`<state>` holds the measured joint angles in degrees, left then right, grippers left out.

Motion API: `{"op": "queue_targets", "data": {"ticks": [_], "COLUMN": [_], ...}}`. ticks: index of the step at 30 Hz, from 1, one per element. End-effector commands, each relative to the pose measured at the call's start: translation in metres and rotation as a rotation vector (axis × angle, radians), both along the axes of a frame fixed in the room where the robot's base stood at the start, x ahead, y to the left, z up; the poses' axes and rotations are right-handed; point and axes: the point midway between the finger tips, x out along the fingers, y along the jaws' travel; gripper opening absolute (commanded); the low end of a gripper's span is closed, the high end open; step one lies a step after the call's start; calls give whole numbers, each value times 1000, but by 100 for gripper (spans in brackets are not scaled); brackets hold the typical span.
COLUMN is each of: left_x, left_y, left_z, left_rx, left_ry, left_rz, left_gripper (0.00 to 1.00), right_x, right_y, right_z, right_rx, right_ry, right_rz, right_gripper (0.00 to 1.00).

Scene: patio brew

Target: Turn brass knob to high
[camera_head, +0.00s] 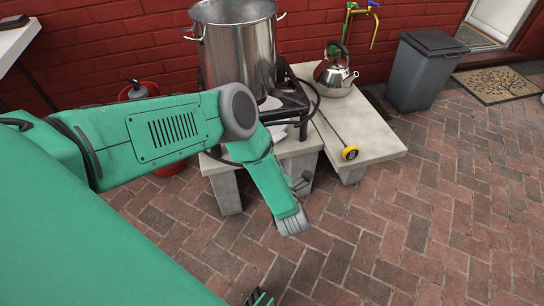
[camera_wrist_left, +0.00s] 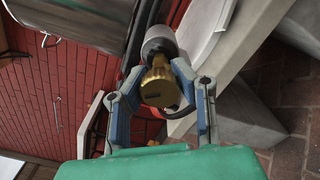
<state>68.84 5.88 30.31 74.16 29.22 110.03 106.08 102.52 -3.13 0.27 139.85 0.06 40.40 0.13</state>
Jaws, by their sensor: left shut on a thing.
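The brass knob (camera_wrist_left: 158,88) shows in the left wrist view, on the end of a short fitting with a grey collar. My left gripper (camera_wrist_left: 157,76) has its two blue-grey fingers on either side of the knob and is shut on it. In the head view my green left arm bends down in front of the burner (camera_head: 288,102) and hides the knob. The knob's turn setting cannot be read. Part of what looks like my right gripper (camera_head: 260,298) shows at the bottom edge of the head view; its fingers are mostly cut off.
A large steel pot (camera_head: 238,45) stands on the burner, on a concrete slab. A grey bin (camera_head: 425,70) stands farther right. The brick paving in front is clear.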

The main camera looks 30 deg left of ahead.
Motion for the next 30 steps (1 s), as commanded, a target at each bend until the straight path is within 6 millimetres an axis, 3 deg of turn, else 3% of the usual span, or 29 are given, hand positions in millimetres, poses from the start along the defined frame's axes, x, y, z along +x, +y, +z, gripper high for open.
{"op": "queue_targets", "data": {"ticks": [1,15,30], "left_x": [-7,-7,-6], "left_y": [-1,-2,-3], "left_z": [-6,-7,-8], "left_rx": [-34,-298,-410], "left_ry": [-12,-303,-427], "left_rz": [2,1,1], "left_gripper": [0,0,0], "right_x": [0,0,0], "right_y": [0,0,0], "right_z": [2,9,9], "right_rx": [0,0,0], "right_ry": [0,0,0], "right_rz": [0,0,0], "right_gripper": [26,26,26]}}
